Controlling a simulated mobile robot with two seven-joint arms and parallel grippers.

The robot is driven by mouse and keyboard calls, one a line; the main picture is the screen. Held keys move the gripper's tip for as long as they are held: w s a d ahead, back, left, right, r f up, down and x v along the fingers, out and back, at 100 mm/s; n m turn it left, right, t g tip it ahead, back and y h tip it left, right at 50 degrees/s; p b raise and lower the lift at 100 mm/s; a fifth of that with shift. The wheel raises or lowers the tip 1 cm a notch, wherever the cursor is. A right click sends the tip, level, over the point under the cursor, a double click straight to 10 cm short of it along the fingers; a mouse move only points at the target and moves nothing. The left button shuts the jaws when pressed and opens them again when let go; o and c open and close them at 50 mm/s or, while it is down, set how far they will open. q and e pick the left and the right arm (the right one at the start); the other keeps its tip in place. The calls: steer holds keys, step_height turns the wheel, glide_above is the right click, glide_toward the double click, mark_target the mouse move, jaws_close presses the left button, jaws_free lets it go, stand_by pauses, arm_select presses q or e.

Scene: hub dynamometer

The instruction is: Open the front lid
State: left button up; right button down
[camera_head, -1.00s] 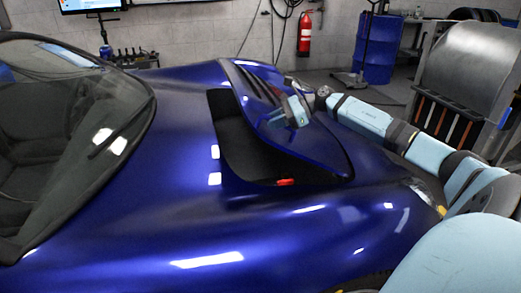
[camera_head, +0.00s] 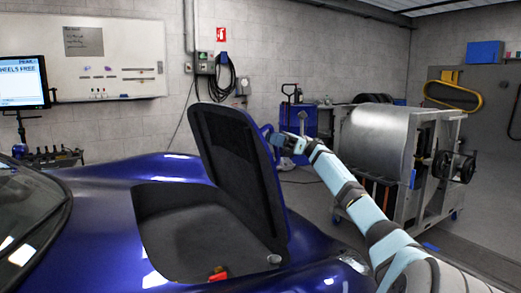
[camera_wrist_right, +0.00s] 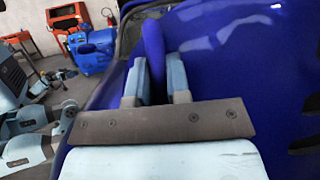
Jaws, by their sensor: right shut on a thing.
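The front lid (camera_head: 238,165) of the blue car (camera_head: 95,215) stands raised and steeply tilted, its dark inner side facing me. Below it the dark front compartment (camera_head: 190,235) is uncovered, with a small red part (camera_head: 218,273) at its near edge. My right gripper (camera_head: 272,138) is at the lid's upper right edge, with its arm reaching in from the right. In the right wrist view the two fingers (camera_wrist_right: 157,75) are shut on a blue edge of the lid (camera_wrist_right: 153,45). My left gripper is not in view.
A metal cabinet (camera_head: 376,145) stands right of the lid, beyond my right arm. A monitor (camera_head: 22,82) stands at the far left, and a whiteboard (camera_head: 125,80) hangs on the wall. Floor shows at the right.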

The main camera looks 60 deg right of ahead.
steer(key=shift+s+d, duration=0.3)
steer(key=shift+d, duration=0.2)
steer(key=shift+d+r, duration=0.1)
steer(key=c, duration=1.1)
jaws_free()
steer(key=shift+s, duration=0.1)
steer(key=shift+d, duration=0.1)
